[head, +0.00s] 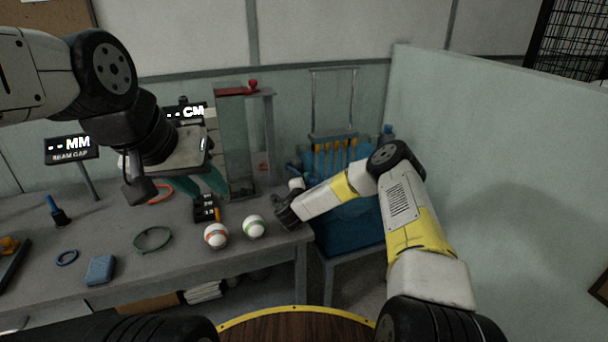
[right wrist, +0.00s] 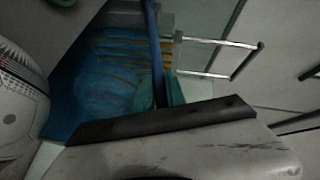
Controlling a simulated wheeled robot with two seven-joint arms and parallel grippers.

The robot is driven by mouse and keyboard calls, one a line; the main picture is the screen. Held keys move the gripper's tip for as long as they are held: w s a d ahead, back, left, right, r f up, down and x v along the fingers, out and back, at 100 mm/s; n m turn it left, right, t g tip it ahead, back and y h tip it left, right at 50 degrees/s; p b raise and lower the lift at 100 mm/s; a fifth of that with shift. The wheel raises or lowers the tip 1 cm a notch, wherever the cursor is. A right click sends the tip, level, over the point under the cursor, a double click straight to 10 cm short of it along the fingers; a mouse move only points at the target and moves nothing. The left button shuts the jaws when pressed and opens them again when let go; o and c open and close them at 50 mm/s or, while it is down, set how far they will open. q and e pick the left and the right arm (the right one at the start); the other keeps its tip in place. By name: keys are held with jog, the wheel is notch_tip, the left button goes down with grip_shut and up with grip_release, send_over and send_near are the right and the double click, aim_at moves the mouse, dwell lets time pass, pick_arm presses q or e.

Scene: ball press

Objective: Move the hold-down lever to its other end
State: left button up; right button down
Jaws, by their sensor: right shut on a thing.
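In the right wrist view, the teal fingers of my right gripper (right wrist: 165,95) are shut on a long blue bar (right wrist: 152,45), which looks like the hold-down lever. The bar rises from between the fingers to the top of the view. In the head view my right arm reaches to the table's right end beside the blue machine, and its fingertips are hidden. My left gripper (head: 207,182) hangs over the back of the table. Its teal fingers are partly covered by its own wrist, so its opening is unclear.
A blue machine (head: 350,230) with orange parts and a chrome handle (head: 333,75) stands right of the table. Two white balls, red-striped (head: 216,236) and green-striped (head: 254,227), lie near the front edge. A clear-sided tower (head: 237,140) stands behind. A pale partition (head: 500,170) bounds the right.

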aim_at(299, 173)
jog(key=shift+w+a+r, duration=0.1)
jog(key=shift+w+r, duration=0.05)
jog(key=shift+r, duration=0.4)
jog(key=w+a+r+n+g, duration=0.2)
jog(key=w+r+g, duration=0.4)
jog(key=r, duration=0.5)
jog(key=shift+w+a+r+n, duration=0.2)
jog(key=shift+w+n, duration=0.2)
jog(key=shift+w, duration=0.4)
jog(key=c, duration=1.4)
grip_release()
jog(key=shift+o, duration=0.2)
jog(key=v, duration=0.7)
jog(key=shift+s+a+r, duration=0.15)
jog(key=shift+s+r, duration=0.05)
jog(key=shift+s, duration=0.1)
